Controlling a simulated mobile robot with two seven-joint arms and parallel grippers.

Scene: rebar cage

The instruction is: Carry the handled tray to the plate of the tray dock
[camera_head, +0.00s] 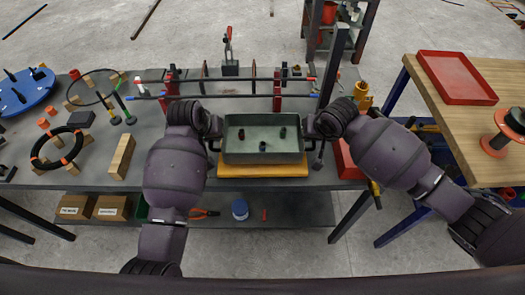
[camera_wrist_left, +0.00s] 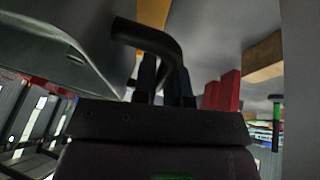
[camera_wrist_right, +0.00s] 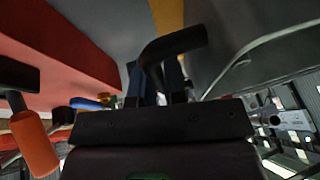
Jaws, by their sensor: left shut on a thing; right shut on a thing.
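The handled tray (camera_head: 263,153) is a grey-green open box with several small dark pieces inside. It is in the middle of the head view, looks level, and is over or on a flat yellow-orange board (camera_head: 263,171); I cannot tell whether they touch. My left gripper (camera_head: 213,133) is shut on its left handle; the black bent handle (camera_wrist_left: 150,38) shows between the fingers in the left wrist view. My right gripper (camera_head: 312,130) is shut on the right handle (camera_wrist_right: 175,45). I cannot tell for sure which thing is the dock plate.
The grey workbench (camera_head: 75,180) holds a blue disc (camera_head: 22,92), a black ring (camera_head: 57,147), a wooden block (camera_head: 122,156) and a row of long bars (camera_head: 235,95) behind the tray. A wooden table (camera_head: 480,140) at the right bears a red tray (camera_head: 457,78) and an orange spool (camera_head: 505,135).

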